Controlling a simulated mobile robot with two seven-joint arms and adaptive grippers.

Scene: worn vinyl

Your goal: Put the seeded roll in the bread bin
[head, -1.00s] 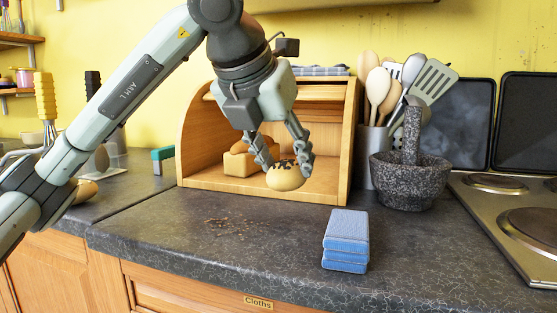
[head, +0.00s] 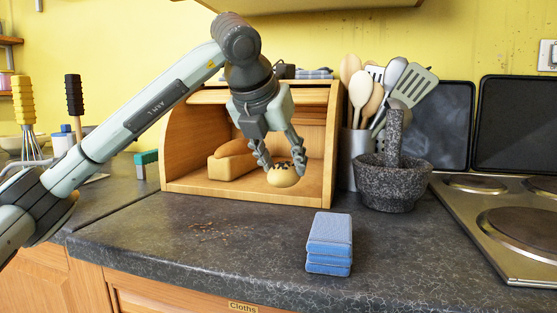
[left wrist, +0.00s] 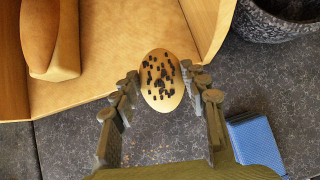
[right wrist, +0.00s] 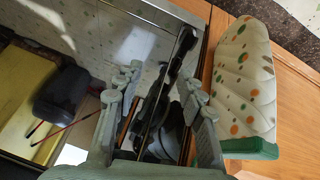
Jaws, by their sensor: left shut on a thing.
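The seeded roll (head: 283,176), round and pale with dark seeds on top, is between the fingers of my left gripper (head: 279,165). The left wrist view shows the roll (left wrist: 161,80) across the front edge of the bin floor, with the fingers on either side. The wooden bread bin (head: 176,150) stands open at the back of the counter, with a tan loaf (head: 231,163) inside at the left. Whether the roll touches the bin floor is unclear. My right gripper (right wrist: 158,85) shows only in its wrist view, fingers apart, with nothing clearly held.
Blue sponges or cloths (head: 329,243) are stacked on the counter in front. A stone mortar and pestle (head: 393,180), a utensil pot (head: 358,150) and a hob (head: 510,220) stand to the right. Crumbs (head: 201,226) lie at the left. A spotted oven mitt (right wrist: 245,85) hangs near my right gripper.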

